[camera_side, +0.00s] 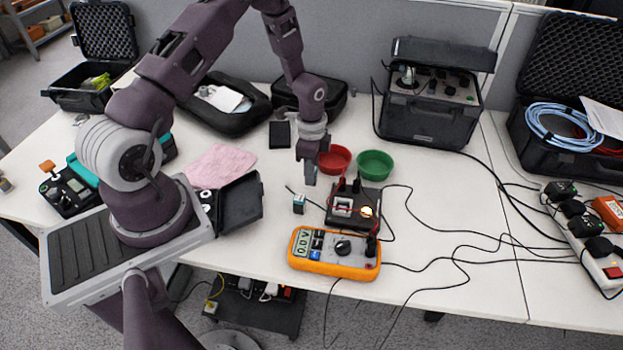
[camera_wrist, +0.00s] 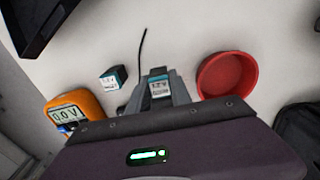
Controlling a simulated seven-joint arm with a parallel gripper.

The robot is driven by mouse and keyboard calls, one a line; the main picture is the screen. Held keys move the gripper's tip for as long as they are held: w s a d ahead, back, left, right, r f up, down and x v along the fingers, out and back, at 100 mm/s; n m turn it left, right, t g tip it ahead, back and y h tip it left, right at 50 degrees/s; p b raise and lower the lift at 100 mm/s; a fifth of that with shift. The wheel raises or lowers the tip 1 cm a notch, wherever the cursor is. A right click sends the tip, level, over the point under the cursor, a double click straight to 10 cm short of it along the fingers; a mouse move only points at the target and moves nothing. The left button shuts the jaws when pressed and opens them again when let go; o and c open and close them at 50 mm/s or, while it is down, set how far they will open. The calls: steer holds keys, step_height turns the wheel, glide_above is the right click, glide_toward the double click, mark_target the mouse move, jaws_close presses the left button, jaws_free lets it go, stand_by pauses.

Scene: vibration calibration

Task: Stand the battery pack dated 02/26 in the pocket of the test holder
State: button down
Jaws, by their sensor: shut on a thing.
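My gripper (camera_side: 310,172) is shut on a battery pack (camera_wrist: 160,88), a small block with a teal end and a pale label. It is held above the table, to the left of and behind the test holder (camera_side: 333,218). A second battery pack (camera_side: 299,204) stands on the table left of the holder. It also shows in the wrist view (camera_wrist: 113,78), left of my gripper (camera_wrist: 160,90). The dates on both labels are too small to read. The holder is a black base with a pale fitting and a glowing lamp; its pocket is not clear. The wrist view does not show it.
An orange multimeter (camera_side: 335,252) lies in front of the holder, with cables to its right. A red bowl (camera_side: 335,158) and a green bowl (camera_side: 375,164) stand behind it. An open black case (camera_side: 240,202) and a pink cloth (camera_side: 218,165) are to the left.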

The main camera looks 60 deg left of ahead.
mark_target(316, 172)
step_height(316, 172, up, 6)
steer(key=shift+r, duration=0.1)
steer(key=shift+w+d+r, duration=0.2)
steer(key=shift+d+r, duration=0.15)
steer(key=shift+d, duration=0.35)
steer(key=shift+n, duration=0.3)
steer(key=d+f, duration=0.1)
steer(key=d, duration=0.2)
steer(key=d+f, duration=0.1)
steer(key=d, duration=0.2)
steer(key=w+d+f, duration=0.1)
steer(key=d, duration=0.3)
steer(key=shift+w+f, duration=0.1)
steer(key=shift+f, duration=0.7)
steer(key=shift+f, duration=1.3)
steer(key=c, duration=0.7)
jaws_free()
